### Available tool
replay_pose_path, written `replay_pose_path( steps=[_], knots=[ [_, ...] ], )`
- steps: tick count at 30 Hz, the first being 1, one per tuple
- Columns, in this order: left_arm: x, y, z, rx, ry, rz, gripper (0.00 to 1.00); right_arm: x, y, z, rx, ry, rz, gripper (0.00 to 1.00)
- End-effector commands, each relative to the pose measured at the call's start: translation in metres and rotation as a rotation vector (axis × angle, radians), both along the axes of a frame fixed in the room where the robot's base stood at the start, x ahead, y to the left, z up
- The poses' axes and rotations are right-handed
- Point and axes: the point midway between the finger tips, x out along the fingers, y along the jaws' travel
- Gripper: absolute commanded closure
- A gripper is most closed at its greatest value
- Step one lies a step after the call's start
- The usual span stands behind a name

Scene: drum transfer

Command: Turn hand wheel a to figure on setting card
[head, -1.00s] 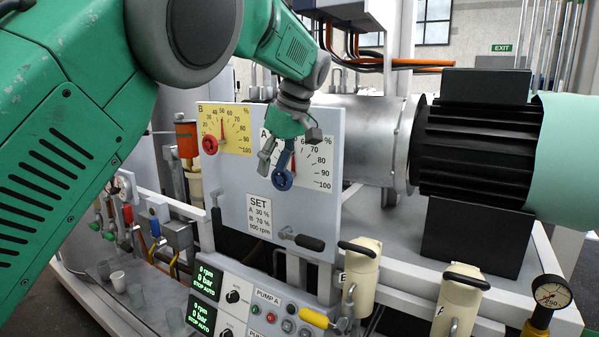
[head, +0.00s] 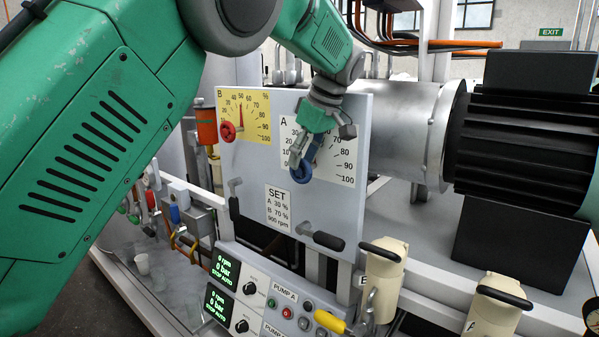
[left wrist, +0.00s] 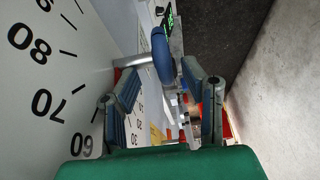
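Hand wheel a is the blue wheel (head: 301,173) at the foot of white dial A (head: 344,165) on the grey panel. It also shows in the left wrist view (left wrist: 163,56). My left gripper (head: 319,146) is over dial A at the wheel, hiding the pointer and part of the scale. In the left wrist view my left gripper (left wrist: 163,88) has its fingers apart, with the blue wheel just beyond and between the tips. I cannot tell whether they touch. The setting card (head: 278,208) reads A 30 %, B 70 %, 900 rpm. My right gripper is not in view.
Yellow dial B (head: 255,112) with red hand wheel (head: 227,131) is left of dial A, its pointer near 50. The pump control box (head: 262,300) and cream-coloured canisters (head: 383,275) stand in front.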

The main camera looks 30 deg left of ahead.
Motion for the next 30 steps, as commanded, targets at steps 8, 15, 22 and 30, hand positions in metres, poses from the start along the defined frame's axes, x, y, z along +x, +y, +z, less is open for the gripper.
replay_pose_path(
  steps=[8, 15, 22, 30],
  knots=[
    [0.000, 0.012, -0.028, 0.000, -0.002, 0.000, 0.62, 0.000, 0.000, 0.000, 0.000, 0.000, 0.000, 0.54],
    [0.000, 0.013, -0.032, 0.000, -0.001, 0.000, 0.62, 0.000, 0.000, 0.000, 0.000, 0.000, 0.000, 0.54],
    [0.000, 0.013, -0.032, 0.000, -0.002, -0.001, 1.00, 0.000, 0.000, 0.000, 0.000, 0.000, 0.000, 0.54],
    [0.001, 0.014, -0.031, -0.010, -0.001, -0.001, 1.00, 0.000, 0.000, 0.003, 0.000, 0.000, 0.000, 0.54]
  ],
)
